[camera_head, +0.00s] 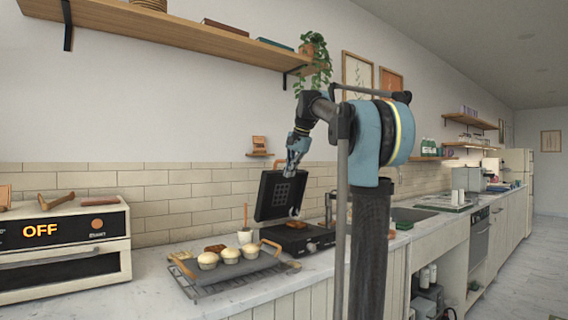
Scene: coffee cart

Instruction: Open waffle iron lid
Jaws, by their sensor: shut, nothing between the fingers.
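The waffle iron (303,234) stands on the counter, just left of my arm. Its black lid (279,196) is raised and stands nearly upright, tilted back towards the tiled wall, with a pale grid mark on its face. My gripper (292,172) is shut and empty, pointing down at the upper right of the lid. I cannot tell whether it touches the lid. The right side of the waffle iron base is partly hidden behind my arm.
A tray (259,264) with muffins and a waffle sits on a wire rack in front. An oven (68,248) reading OFF is at the left. A shelf (180,32) hangs above.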

